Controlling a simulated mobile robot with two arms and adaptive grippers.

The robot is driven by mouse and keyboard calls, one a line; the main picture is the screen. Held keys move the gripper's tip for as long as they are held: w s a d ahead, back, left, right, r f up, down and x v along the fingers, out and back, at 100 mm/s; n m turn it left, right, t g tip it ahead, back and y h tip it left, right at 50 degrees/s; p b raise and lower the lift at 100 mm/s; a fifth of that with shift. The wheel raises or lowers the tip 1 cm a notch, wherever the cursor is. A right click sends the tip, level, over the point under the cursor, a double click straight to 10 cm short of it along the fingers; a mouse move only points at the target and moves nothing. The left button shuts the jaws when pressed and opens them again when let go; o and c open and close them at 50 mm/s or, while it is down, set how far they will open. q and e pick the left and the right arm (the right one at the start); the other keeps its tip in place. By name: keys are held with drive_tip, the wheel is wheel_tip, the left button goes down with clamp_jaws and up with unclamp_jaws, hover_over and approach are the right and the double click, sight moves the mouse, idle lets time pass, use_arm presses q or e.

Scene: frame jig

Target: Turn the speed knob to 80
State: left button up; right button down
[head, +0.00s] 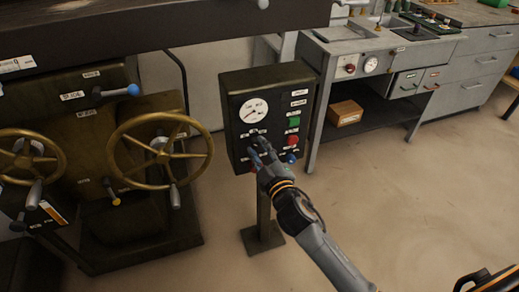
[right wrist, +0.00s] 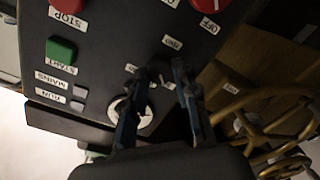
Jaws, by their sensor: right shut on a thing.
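The dark control box (head: 238,98) stands on a post in the middle of the head view, with a round white dial (head: 254,110) at its upper left. My right gripper (head: 262,148) is at the lower left of the panel, below the dial. In the right wrist view, its two dark fingers (right wrist: 157,78) reach the panel and are shut on the speed knob, which is mostly hidden between them. Small white labels show around the fingertips, and part of the dial (right wrist: 145,118) shows behind one finger. The knob's setting cannot be read. My left gripper is not in view.
A green START button (head: 294,122) and a red STOP button (head: 293,139) lie right of the gripper. A red OFF knob (right wrist: 212,5) is near it in the wrist view. Brass handwheels (head: 205,155) stand at left.

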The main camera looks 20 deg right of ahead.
drive_tip(key=c, duration=1)
unclamp_jaws()
drive_tip(key=s, duration=1.2)
drive_tip(key=shift+d+r, duration=0.15)
drive_tip(key=shift+d, duration=0.2)
